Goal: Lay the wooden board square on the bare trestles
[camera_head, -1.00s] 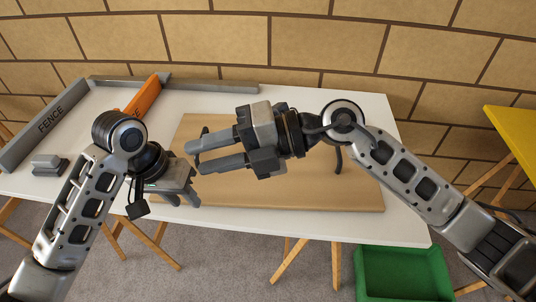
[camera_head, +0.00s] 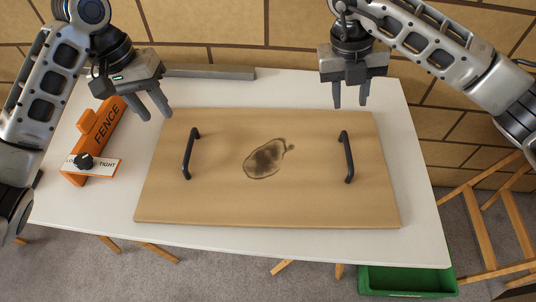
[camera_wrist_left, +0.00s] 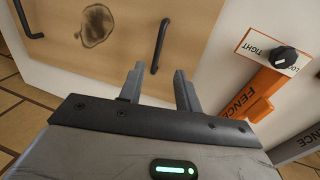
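The wooden board (camera_head: 225,205) lies flat on the white table (camera_head: 300,245), with a dark stain (camera_head: 265,160) near its middle. It has a black left handle (camera_head: 188,155) and a black right handle (camera_head: 347,157). The board also shows in the left wrist view (camera_wrist_left: 125,25), with one handle (camera_wrist_left: 160,45) beyond the fingers. My left gripper (camera_head: 155,112) is open and empty near the board's back left corner. My right gripper (camera_head: 350,101) is open and empty at the board's back edge, apart from the right handle. Wooden trestle legs (camera_head: 510,225) show at the right; their top is unclear.
An orange fence block (camera_head: 105,125) with a black knob (camera_head: 84,161) stands on the table left of the board. A grey rail (camera_head: 210,72) runs along the back edge. A green crate (camera_head: 405,280) sits on the floor at front right. A brick wall rises behind.

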